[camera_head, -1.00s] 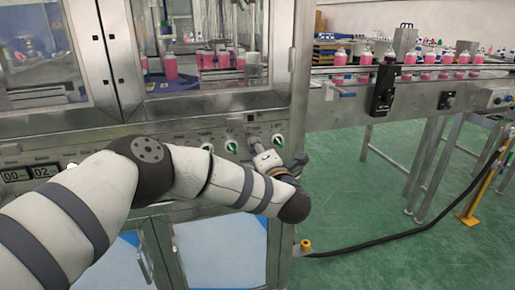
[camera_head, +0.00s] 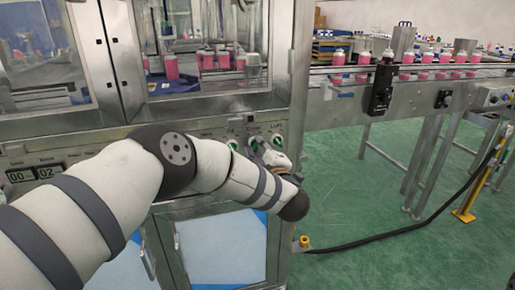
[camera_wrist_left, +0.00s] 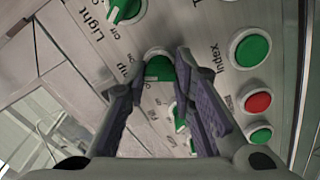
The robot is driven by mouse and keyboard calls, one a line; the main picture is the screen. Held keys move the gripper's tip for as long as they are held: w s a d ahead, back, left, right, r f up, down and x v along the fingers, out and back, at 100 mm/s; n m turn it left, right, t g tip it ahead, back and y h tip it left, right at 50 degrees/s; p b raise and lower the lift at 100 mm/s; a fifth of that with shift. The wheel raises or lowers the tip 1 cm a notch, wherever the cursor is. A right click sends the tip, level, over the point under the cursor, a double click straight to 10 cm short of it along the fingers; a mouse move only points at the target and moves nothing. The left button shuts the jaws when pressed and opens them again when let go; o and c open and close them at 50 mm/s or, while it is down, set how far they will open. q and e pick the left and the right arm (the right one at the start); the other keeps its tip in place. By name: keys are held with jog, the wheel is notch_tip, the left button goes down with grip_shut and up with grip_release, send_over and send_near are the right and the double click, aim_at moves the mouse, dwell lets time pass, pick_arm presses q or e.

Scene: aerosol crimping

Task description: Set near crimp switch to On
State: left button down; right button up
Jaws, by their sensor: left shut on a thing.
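The crimp switch, a round green knob (camera_wrist_left: 160,69) on the machine's metal panel, shows in the left wrist view under a partly hidden label ending in "mp". My left gripper (camera_wrist_left: 160,74) is shut on this knob, one dark finger on each side of it. The fingers partly hide the knob and its Off/On marks, so I cannot tell its setting. In the head view the left gripper is at the panel, its fingertips mostly hidden behind my wrist. My right gripper is not in view.
Another green switch (camera_wrist_left: 127,9) marked Light sits beside the gripped one. A green button (camera_wrist_left: 250,49) and a red button (camera_wrist_left: 258,102) are on the other side. A conveyor (camera_head: 410,100) with pink bottles runs at right. A black cable (camera_head: 400,228) lies on the green floor.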

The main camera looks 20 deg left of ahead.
pick_arm(q)
jog(key=shift+m, duration=0.5)
jog(key=c, duration=1.4)
grip_release()
jog(key=shift+o, duration=0.2)
